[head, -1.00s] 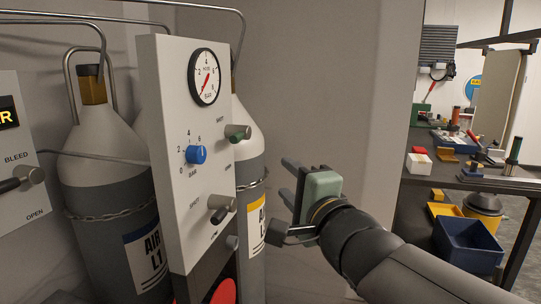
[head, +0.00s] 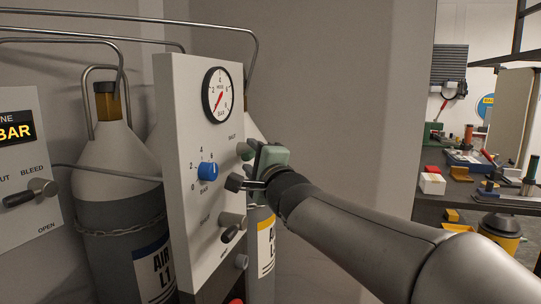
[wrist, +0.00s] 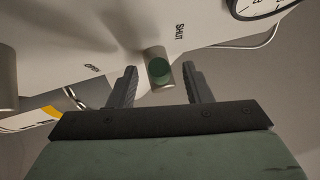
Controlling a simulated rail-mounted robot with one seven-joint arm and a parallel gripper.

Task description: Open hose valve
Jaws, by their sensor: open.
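The valve with a green handle (head: 244,151) sits on the right part of the pale panel, below the gauge (head: 217,95), partly hidden by my gripper (head: 243,166). In the wrist view, its round green end (wrist: 160,68) and metal body show between the tips of my fingers. SHUT is printed right of it and OPEN left of it there. The fingers are open, one on each side, with a visible gap to the handle. How deep the handle lies between them, and whether it is touched, I cannot tell.
A blue knob (head: 207,172) is left of my gripper. A second valve with a black handle (head: 231,229) is just below. Gas cylinders (head: 121,217) stand behind the panel (head: 190,255). Another panel with a bleed valve (head: 33,193) is at far left. A cluttered bench (head: 468,213) stands at right.

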